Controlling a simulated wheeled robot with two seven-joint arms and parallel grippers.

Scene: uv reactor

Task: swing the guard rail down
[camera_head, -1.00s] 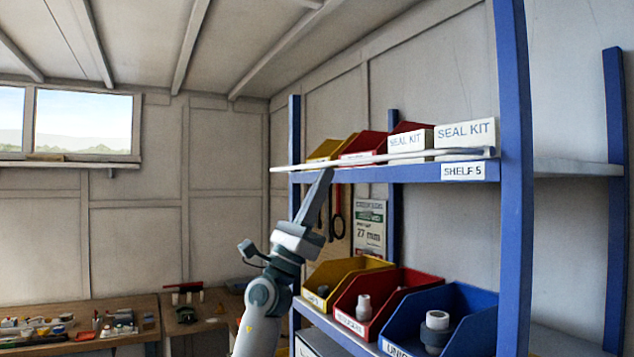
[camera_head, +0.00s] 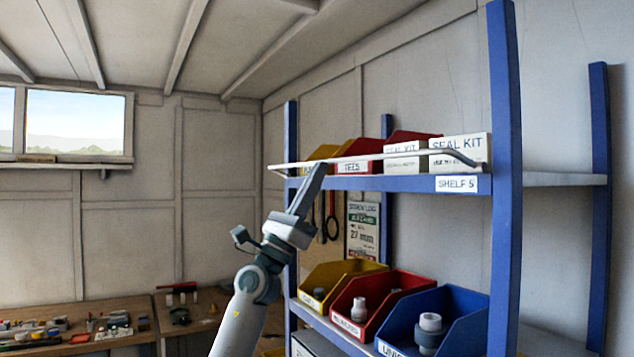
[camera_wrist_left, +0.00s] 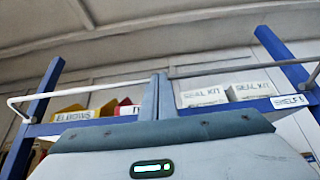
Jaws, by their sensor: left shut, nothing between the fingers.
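The guard rail (camera_head: 385,156) is a thin pale rod along the front of the upper shelf labelled SHELF 5 (camera_head: 457,184). It stands above the shelf's edge and crosses the fronts of the boxes, with its right end bent down to the shelf. In the left wrist view the rail (camera_wrist_left: 80,90) shows both bent ends. My left gripper (camera_head: 319,168) is shut and empty, pointing up, with its tips at the rail's left part. In the left wrist view the shut fingers (camera_wrist_left: 158,80) overlap the rail; I cannot tell whether they touch it. My right gripper is out of view.
Two white seal kit boxes (camera_head: 459,155) and yellow and red bins stand behind the rail. Blue uprights (camera_head: 503,200) frame the rack. Yellow, red and blue bins (camera_head: 440,310) fill the lower shelf. Left of the rack is open room, with a bench (camera_head: 140,335) beyond.

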